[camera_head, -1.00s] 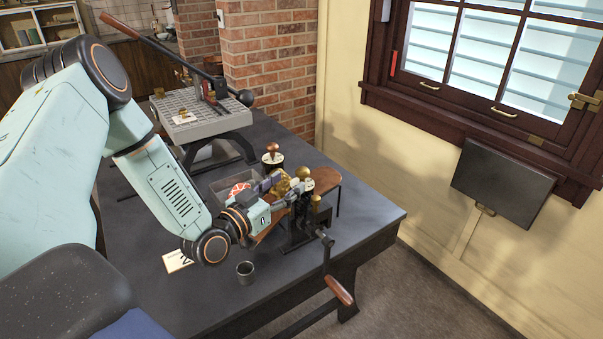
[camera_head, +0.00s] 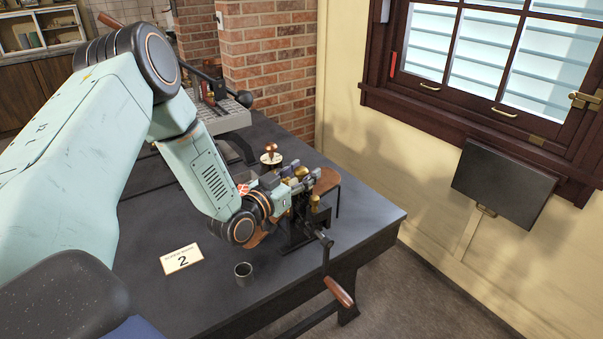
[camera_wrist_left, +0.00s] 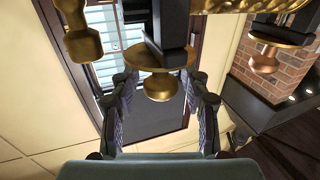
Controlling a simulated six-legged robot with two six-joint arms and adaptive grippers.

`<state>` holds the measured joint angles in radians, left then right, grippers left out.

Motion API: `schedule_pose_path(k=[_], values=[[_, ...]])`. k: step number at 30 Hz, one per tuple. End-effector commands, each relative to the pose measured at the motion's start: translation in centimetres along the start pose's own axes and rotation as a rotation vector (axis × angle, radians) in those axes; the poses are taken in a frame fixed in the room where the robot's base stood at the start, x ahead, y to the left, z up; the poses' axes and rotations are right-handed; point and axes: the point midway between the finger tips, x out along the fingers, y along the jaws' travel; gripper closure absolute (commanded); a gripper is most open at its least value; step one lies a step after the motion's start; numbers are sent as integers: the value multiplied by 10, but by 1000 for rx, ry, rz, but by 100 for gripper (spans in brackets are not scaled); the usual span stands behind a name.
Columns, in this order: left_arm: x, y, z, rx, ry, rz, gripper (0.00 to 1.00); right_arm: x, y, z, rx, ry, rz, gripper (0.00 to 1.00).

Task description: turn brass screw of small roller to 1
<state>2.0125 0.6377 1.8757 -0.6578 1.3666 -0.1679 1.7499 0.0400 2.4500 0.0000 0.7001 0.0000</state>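The small roller (camera_head: 296,228) is a dark machine with a side crank, clamped at the front right of the bench. A brass screw (camera_wrist_left: 160,87) with a round knob below a wide brass disc (camera_wrist_left: 166,57) shows in the left wrist view. My left gripper (camera_wrist_left: 161,108) is open, its dark fingers spread on either side of the knob with gaps visible. In the head view the left gripper (camera_head: 296,184) is at the roller's top and hides part of it. Another brass knob (camera_head: 315,200) stands on the roller's near side. No scale marks are readable. My right gripper is not in view.
A white card (camera_head: 182,259) reading "2" lies on the bench (camera_head: 150,290), with a small grey cup (camera_head: 244,273) in front. The roller's crank handle (camera_head: 338,291) juts over the bench's front edge.

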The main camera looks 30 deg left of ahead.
Motion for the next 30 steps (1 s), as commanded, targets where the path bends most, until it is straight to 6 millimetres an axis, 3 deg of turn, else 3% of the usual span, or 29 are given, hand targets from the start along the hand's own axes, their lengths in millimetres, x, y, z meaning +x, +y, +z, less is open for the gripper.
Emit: schedule_pose_path(k=[15,30], values=[[0,0,0,0,0,0,100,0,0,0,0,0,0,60],[0,0,0,0,0,53,100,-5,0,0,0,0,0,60]])
